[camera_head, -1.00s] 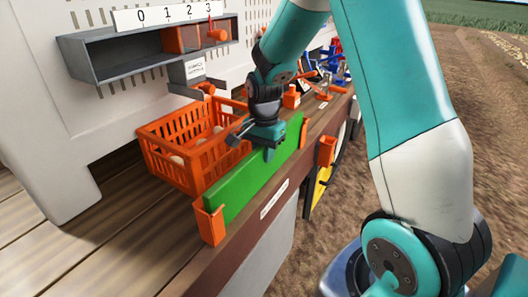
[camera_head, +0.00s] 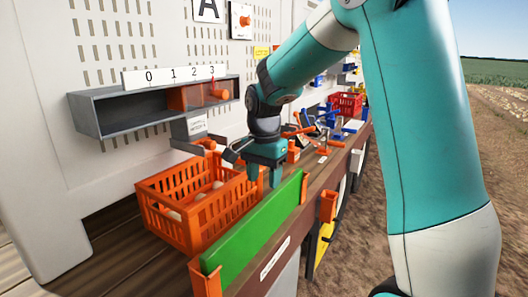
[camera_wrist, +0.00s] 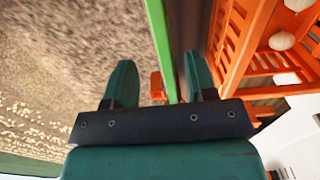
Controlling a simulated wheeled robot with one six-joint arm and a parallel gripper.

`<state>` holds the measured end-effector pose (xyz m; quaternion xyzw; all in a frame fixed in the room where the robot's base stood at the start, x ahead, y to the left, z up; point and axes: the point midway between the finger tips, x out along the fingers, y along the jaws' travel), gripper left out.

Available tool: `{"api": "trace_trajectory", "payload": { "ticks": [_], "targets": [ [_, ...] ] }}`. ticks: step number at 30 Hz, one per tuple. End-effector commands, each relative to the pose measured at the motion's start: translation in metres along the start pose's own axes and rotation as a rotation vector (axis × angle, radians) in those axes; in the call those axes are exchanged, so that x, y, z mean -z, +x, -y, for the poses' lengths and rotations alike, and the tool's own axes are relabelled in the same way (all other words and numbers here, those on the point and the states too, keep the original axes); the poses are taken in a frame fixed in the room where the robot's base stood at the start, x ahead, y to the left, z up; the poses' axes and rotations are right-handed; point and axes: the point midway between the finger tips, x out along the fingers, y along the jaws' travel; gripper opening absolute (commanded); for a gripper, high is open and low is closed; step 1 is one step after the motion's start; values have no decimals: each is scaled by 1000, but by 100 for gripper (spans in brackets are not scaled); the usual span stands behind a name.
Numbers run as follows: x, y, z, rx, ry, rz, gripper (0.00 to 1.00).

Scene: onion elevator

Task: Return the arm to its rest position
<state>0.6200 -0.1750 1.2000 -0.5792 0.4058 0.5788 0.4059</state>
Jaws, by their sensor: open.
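My gripper (camera_head: 265,176) hangs over the workbench, just above the long green board (camera_head: 250,240), with its fingers pointing down. In the wrist view, my gripper's two fingers (camera_wrist: 160,78) are spread wide with nothing held between them. The thin top edge of the green board (camera_wrist: 158,35) runs between the fingers in that view. The head view does not show clearly whether the fingers are apart from the board. My teal and white arm bends high across the right of the head view.
An orange crate (camera_head: 154,218) with pale onions stands left of the board, close to my gripper. Orange brackets (camera_head: 205,280) hold the board's ends. A grey shelf marked 0 to 3 (camera_head: 130,120) is on the wall. A red crate (camera_head: 346,103) and blue items stand farther back.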

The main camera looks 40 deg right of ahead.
Motion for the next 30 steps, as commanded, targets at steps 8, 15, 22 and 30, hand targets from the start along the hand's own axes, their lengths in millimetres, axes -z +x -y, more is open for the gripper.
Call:
{"api": "trace_trajectory", "payload": {
  "ticks": [8, 15, 22, 30],
  "targets": [
    [0, -59, 1, 3, 0, -2, 51],
    [0, -79, 0, 1, 0, 0, 51],
    [-6, -80, 0, 4, -35, 1, 51],
    [-141, -56, -32, 132, -864, 48, 51]
  ]
}}
